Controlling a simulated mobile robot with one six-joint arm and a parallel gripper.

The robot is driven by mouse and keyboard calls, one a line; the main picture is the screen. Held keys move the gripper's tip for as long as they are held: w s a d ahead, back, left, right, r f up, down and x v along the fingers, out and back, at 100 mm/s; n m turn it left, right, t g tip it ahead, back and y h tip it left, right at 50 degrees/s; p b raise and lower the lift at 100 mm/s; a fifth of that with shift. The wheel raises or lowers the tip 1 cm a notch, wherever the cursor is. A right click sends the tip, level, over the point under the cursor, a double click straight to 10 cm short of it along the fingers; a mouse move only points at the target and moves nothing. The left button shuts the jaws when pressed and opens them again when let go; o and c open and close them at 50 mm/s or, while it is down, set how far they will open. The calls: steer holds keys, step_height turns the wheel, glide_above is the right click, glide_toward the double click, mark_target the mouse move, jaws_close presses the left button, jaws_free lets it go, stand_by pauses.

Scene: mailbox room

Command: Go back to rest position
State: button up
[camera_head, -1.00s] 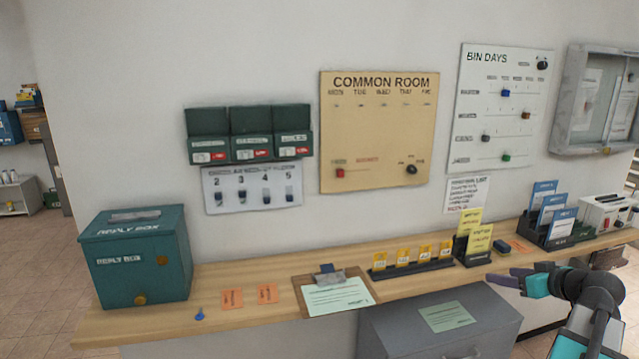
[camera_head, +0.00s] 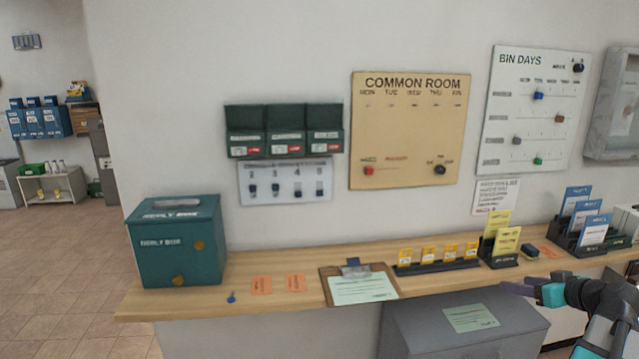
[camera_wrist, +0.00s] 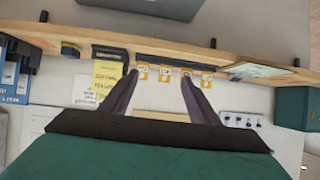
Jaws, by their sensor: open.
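My gripper (camera_head: 522,288) is at the lower right of the head view, in front of the shelf's right part. In the wrist view its two dark fingers (camera_wrist: 158,98) stand apart with nothing between them. The wrist view looks upside down at the shelf (camera_wrist: 225,62), with the row of yellow tags (camera_wrist: 164,74) beyond the fingertips. The gripper appears clear of the shelf items.
A wooden shelf (camera_head: 225,300) carries a teal reply box (camera_head: 160,262), orange slips (camera_head: 261,285), a clipboard (camera_head: 328,273), a tag rack (camera_head: 435,267) and card holders (camera_head: 502,260). A grey cabinet (camera_head: 420,340) stands below. Open floor (camera_head: 60,250) lies at the left.

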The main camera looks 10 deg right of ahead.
steer(key=w+a+f+n+g+y, duration=0.1)
steer(key=w+a+f+y, duration=0.1)
steer(key=w+a+f, duration=0.55)
steer(key=w+a+f+n+g+y, duration=0.2)
steer(key=w+a+f+y, duration=0.15)
steer(key=a+f, duration=0.75)
steer(key=s+a+f+n+g+y, duration=0.1)
steer(key=a+f+g, duration=0.1)
steer(key=a+f, duration=0.75)
steer(key=s+a+f+g, duration=0.25)
steer(key=a+f, duration=0.45)
steer(key=a, duration=0.6)
steer(key=s+a+f+n+g+h, duration=0.15)
steer(key=s+a+f+g, duration=0.55)
steer(key=s+a+f, duration=0.85)
steer(key=s+f+g+h, duration=0.2)
steer(key=s+f, duration=0.4)
steer(key=s, duration=0.5)
steer(key=s+d+m+g+h, duration=0.1)
steer(key=s+d+m+h, duration=0.2)
steer(key=s+d+m, duration=0.1)
steer(key=shift+s+d+f+m, duration=0.35)
steer(key=shift+d+m, duration=0.3)
steer(key=shift+d, duration=0.7)
